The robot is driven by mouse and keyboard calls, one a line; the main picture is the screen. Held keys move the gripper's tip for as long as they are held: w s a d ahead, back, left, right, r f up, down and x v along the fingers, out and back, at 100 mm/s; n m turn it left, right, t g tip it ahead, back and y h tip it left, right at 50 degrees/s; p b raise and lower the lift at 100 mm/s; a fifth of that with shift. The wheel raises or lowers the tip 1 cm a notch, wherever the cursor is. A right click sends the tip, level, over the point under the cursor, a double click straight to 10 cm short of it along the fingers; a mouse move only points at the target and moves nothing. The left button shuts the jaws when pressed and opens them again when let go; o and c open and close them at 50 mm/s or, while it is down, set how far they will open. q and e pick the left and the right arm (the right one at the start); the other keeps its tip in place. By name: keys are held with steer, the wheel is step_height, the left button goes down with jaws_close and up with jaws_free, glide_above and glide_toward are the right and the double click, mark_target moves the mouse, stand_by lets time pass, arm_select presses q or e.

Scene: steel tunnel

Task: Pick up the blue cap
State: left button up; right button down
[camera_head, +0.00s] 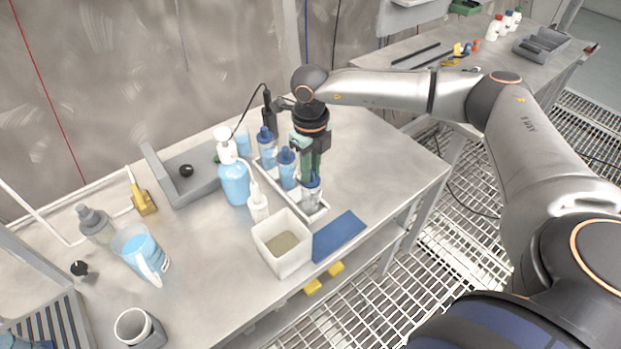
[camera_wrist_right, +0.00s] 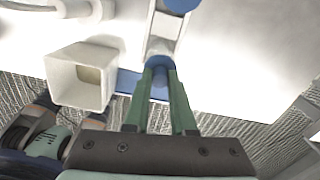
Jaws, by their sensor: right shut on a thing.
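Several clear bottles with blue caps stand in a row in a narrow white rack (camera_head: 319,214) on the bench. My right gripper (camera_head: 311,176) points down over the front bottle (camera_head: 311,199) of the row. Its green fingers are shut on that bottle's blue cap (camera_head: 312,182). In the right wrist view the cap (camera_wrist_right: 159,62) shows between the fingertips, partly hidden by them. The cap appears to sit on the bottle; I cannot tell whether it is loose. The middle bottle (camera_head: 287,170) and back bottle (camera_head: 266,150) also wear blue caps. My left gripper is not in view.
A white square container (camera_head: 283,258) and a blue mat (camera_head: 339,236) lie close in front of the rack. A pump bottle (camera_head: 233,181) and a small white bottle (camera_head: 258,204) stand just left. A blue-filled jug (camera_head: 141,252) is farther left. The bench's right side is clear.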

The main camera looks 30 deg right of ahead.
steer(key=shift+r, duration=0.1)
stand_by(0.4)
steer(key=shift+r, duration=0.5)
arm_select(q)
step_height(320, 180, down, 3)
steer(key=b, duration=0.3)
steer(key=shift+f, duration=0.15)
arm_select(e)
steer(key=s+a+r, duration=0.3)
steer(key=s+r, duration=0.3)
steer(key=s+a+r, duration=0.3)
steer(key=s+r, duration=0.3)
steer(key=shift+s+a, duration=0.25)
steer(key=shift+f, duration=0.15)
